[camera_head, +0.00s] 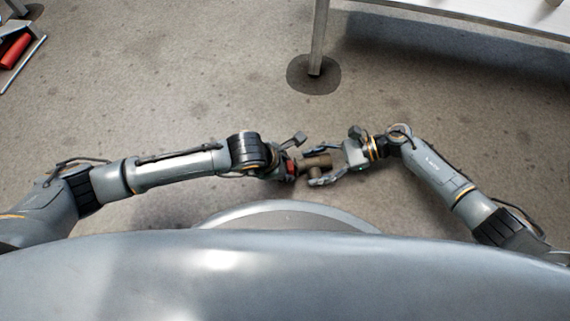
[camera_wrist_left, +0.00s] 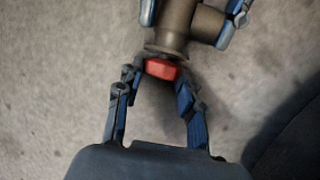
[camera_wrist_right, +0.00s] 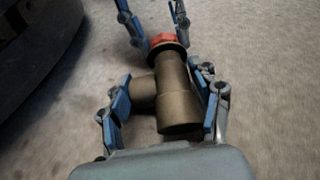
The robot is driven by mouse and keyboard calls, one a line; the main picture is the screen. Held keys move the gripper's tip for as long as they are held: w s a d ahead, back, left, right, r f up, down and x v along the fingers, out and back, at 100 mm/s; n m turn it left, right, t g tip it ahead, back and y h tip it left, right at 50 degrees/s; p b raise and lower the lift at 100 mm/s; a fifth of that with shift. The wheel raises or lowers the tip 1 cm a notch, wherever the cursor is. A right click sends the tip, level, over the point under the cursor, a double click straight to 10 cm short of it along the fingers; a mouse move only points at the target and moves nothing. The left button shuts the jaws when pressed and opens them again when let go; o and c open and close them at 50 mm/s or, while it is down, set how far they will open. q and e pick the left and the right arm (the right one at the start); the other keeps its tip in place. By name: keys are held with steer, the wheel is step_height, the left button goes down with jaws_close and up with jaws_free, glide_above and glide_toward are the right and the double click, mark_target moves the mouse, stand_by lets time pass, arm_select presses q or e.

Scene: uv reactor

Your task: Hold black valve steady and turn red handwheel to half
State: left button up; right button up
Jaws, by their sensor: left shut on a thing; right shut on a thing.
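The valve (camera_head: 318,161) is a dull brown, T-shaped pipe body, held in the air between my two arms. It also shows in the right wrist view (camera_wrist_right: 178,95). My right gripper (camera_wrist_right: 166,98) is shut on the valve body, with a finger on each side. The red handwheel (camera_wrist_left: 162,70) sits on the end of the valve facing my left gripper. My left gripper (camera_wrist_left: 158,84) is shut on the handwheel, its fingers on either side of it. In the head view the fingers partly hide the handwheel (camera_head: 291,167).
Below is a bare, stained concrete floor (camera_head: 180,60). A metal table leg on a dark round foot (camera_head: 314,74) stands beyond the grippers, under a white tabletop (camera_head: 480,14). A red object (camera_head: 15,50) lies at the far left. My rounded grey body fills the bottom.

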arm_select(q)
steer(key=o, duration=1.2)
steer(key=shift+r, duration=0.1)
steer(key=v, duration=1.1)
steer(key=shift+s+a+r, duration=0.2)
steer(key=shift+a+r, duration=0.05)
steer(key=shift+r, duration=0.05)
